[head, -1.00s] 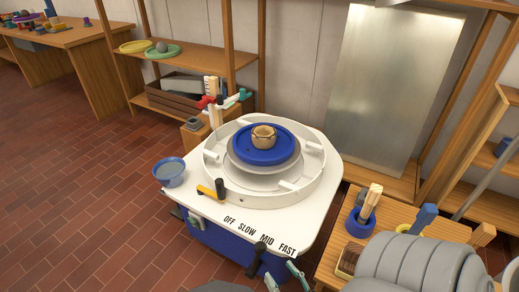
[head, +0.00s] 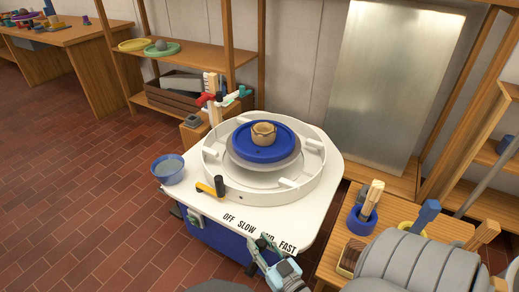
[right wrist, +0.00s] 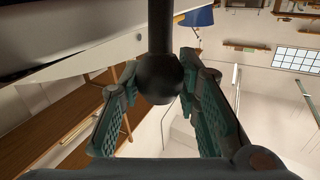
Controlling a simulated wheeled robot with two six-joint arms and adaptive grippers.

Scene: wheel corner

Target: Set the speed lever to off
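The speed lever has a dark shaft and a round black knob (right wrist: 159,79) in the right wrist view. In the head view it is at the front edge of the wheel table, below the printed row OFF, SLOW, MID, FAST (head: 230,217), near MID; my right gripper partly covers it there. My right gripper (head: 258,257) is at the lever. In the right wrist view its teal fingers (right wrist: 157,72) are apart, one on each side of the knob; I cannot tell whether they touch it. My left gripper is not in view.
The white wheel table (head: 318,213) carries a blue wheel disc (head: 241,144) with a small clay pot (head: 263,134). A wooden side table (head: 398,241) with tools is close on the right.

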